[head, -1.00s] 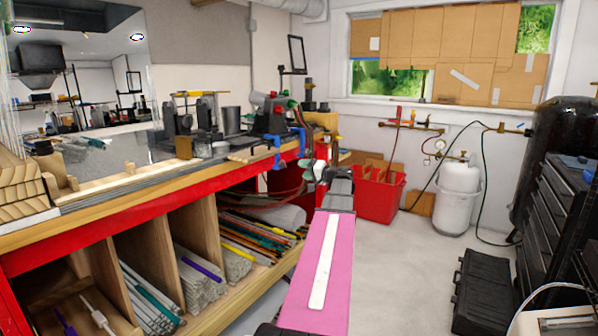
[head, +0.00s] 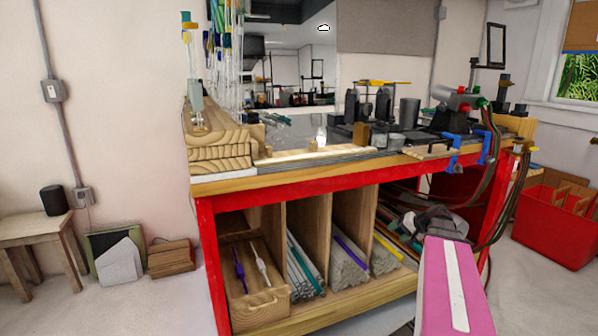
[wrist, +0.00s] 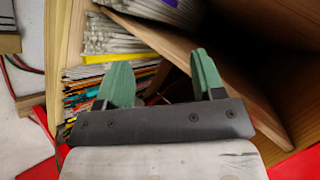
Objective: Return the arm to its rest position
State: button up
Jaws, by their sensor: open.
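My gripper (wrist: 163,82) shows in the wrist view with its two green fingers apart and nothing between them. It faces the wooden compartments under the workbench, with rods beyond the fingers. In the head view my arm, with its pink link, reaches up from the lower right, and its dark wrist end lies in front of the bench's lower right part. The fingers are hard to make out there.
The red-framed workbench (head: 330,174) holds tools and clamps on top. Rods (head: 345,268) lie in the compartments below, beside a wooden drawer (head: 262,309) with two slim tools. A red bin (head: 555,228) stands at right, a small table (head: 30,236) at left. Floor at front left is clear.

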jog(key=s+a+f+n+g+h, duration=0.2)
jog(key=s+a+f+g+h, duration=0.1)
jog(key=s+a+f, duration=0.4)
jog(key=s+a+f+n+g+h, duration=0.2)
jog(key=s+a+f+g+h, duration=0.2)
jog(key=s+a+f, duration=0.3)
jog(key=s+a, duration=0.1)
jog(key=a, duration=0.4)
jog(key=shift+s+f, duration=0.2)
jog(key=shift+s, duration=0.2)
